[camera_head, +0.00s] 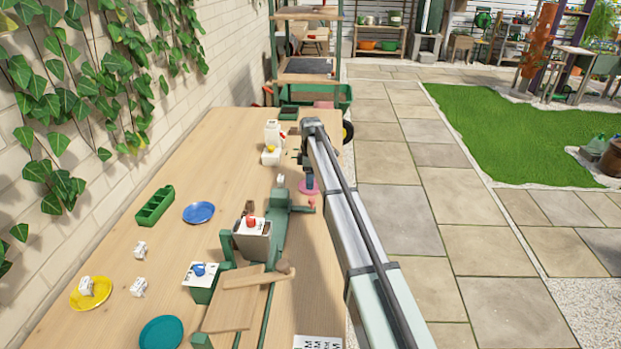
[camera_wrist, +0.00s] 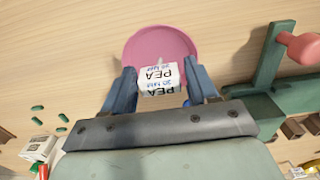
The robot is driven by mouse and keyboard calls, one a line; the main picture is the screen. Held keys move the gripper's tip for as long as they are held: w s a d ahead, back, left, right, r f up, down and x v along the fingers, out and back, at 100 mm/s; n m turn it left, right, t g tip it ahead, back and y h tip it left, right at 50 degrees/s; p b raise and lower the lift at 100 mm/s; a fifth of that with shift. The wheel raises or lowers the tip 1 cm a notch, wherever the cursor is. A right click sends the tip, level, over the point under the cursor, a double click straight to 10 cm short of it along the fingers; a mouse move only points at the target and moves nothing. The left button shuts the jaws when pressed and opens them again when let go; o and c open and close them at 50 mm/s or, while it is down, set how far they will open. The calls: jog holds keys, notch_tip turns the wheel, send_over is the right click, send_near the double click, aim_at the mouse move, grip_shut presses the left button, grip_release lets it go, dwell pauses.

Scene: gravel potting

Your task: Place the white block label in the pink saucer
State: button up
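The white block label (camera_wrist: 158,76), printed "PEA 20 MAR", is between the two fingers of my gripper (camera_wrist: 160,88) in the wrist view. The fingers appear closed against its sides. The pink saucer (camera_wrist: 160,40) lies on the table just beyond the block and partly behind it; the gap between them cannot be judged. In the head view the pink saucer (camera_head: 309,187) is at the table's right side, partly hidden by my arm. My gripper (camera_head: 306,167) hangs over that area, and the held block is not visible there.
A green clamp-like fixture (camera_head: 276,222) stands close to the saucer. Another white block (camera_head: 280,178) sits nearby. A white container (camera_head: 272,135) is farther back. Blue (camera_head: 199,212), yellow (camera_head: 91,302) and teal (camera_head: 161,333) saucers and a green tray (camera_head: 155,206) are to the left.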

jog(key=shift+o, duration=0.9)
jog(key=shift+r, duration=0.1)
notch_tip(320, 180, up, 12)
